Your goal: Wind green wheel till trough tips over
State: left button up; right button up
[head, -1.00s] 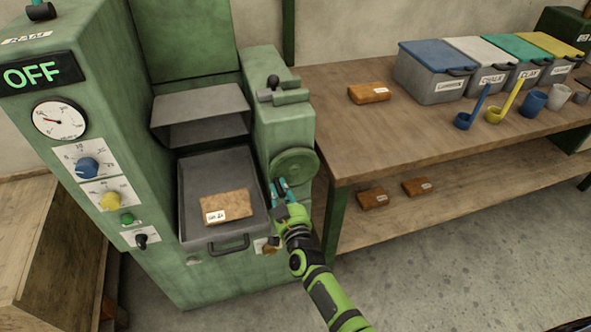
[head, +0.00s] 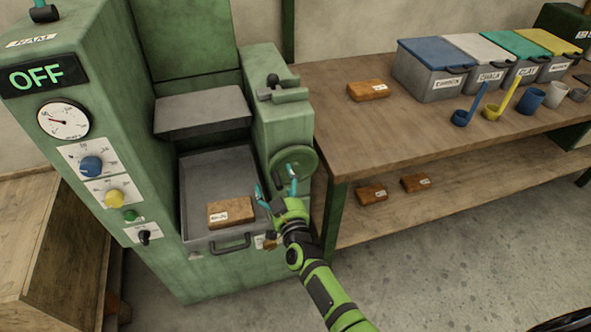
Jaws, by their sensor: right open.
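The green wheel (head: 302,160) is on the front of the green machine's right-hand housing. My right gripper (head: 277,186) is open at the wheel's lower edge, its teal fingers spread; one finger overlaps the wheel in the picture, and I cannot tell whether it touches. The grey metal trough (head: 203,112) sits above the grey tray (head: 195,185), its broad flat face showing and its inside hidden. A brown labelled block (head: 231,212) lies in the tray near its handle. My left gripper is not in view.
The machine's display (head: 40,75) reads OFF, above a gauge (head: 64,120), knobs and a green button. A wooden bench (head: 400,140) at the right holds lidded bins, scoops, cups and a brown block (head: 367,90). More blocks lie on its lower shelf.

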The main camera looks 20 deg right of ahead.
dwell(0.5)
jog(key=shift+s+p, duration=0.45)
jog(key=shift+s, duration=0.2)
jog(key=s+p, duration=0.2)
jog(key=s, duration=0.3)
jog(key=shift+r+p, duration=0.1)
jog(key=shift+p, duration=0.25)
jog(key=s+p, duration=0.1)
jog(key=s, duration=0.1)
jog(key=shift+s+d, duration=0.1)
jog(key=shift+s, duration=0.3)
